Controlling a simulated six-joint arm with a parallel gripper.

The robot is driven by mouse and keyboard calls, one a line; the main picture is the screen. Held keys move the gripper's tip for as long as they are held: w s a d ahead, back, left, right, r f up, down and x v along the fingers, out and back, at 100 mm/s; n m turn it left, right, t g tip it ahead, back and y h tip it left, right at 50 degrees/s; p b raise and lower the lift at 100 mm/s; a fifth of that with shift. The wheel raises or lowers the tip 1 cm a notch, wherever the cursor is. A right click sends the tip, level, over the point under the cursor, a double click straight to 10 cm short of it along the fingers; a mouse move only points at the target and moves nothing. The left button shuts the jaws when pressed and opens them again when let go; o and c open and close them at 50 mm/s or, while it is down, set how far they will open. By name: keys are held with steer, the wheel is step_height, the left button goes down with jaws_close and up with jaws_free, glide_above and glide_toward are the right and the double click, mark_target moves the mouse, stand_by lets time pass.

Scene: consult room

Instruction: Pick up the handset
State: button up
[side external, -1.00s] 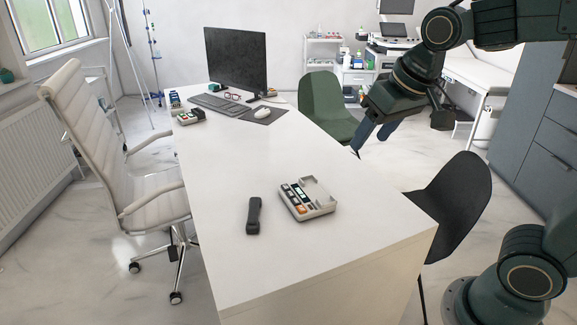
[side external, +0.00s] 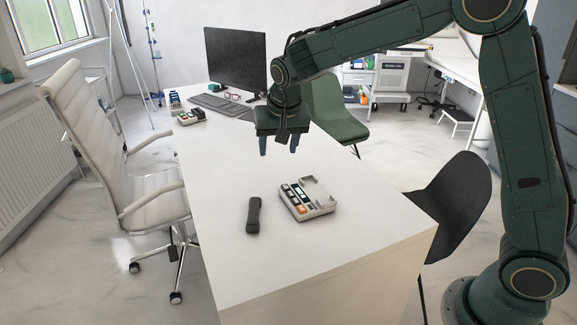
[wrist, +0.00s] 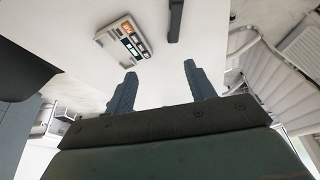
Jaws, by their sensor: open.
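The dark handset (side external: 253,216) lies flat on the white desk, just left of the phone base. It also shows in the wrist view (wrist: 175,20) at the top, beyond my fingertips. The phone base (side external: 307,199) is pale with dark and orange keys and an empty cradle; in the wrist view the base (wrist: 124,40) is left of the handset. My gripper (side external: 278,146) is open and empty, pointing down above the desk, higher than the handset and behind it in the side view. In the wrist view its two fingers (wrist: 157,85) stand apart with nothing between them.
The white desk (side external: 225,258) is clear around the handset. A monitor (side external: 235,58), keyboard (side external: 213,103) and a second key-covered device (side external: 190,117) stand at its far end. A white chair (side external: 150,185) is at the left, a black chair (side external: 455,205) at the right and a green chair (side external: 335,112) behind.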

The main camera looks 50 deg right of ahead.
steer(key=w+a+f+m+h, duration=0.1)
steer(key=w+f, duration=0.4)
steer(key=f, duration=0.2)
steer(key=w+a+f+m, duration=0.15)
steer(key=w+f, duration=0.25)
steer(key=f, duration=0.4)
glide_toward(254, 208)
steer(key=shift+g, duration=0.3)
steer(key=shift+w+x, duration=0.15)
steer(key=shift+x, duration=1.05)
steer(key=shift+w+x, duration=0.2)
steer(key=shift+x, duration=1.05)
steer(key=shift+a, duration=0.1)
steer(key=shift+x, duration=2.5)
steer(key=shift+c, duration=0.4)
jaws_close()
steer(key=shift+r, duration=0.15)
step_height(254, 208, up, 20)
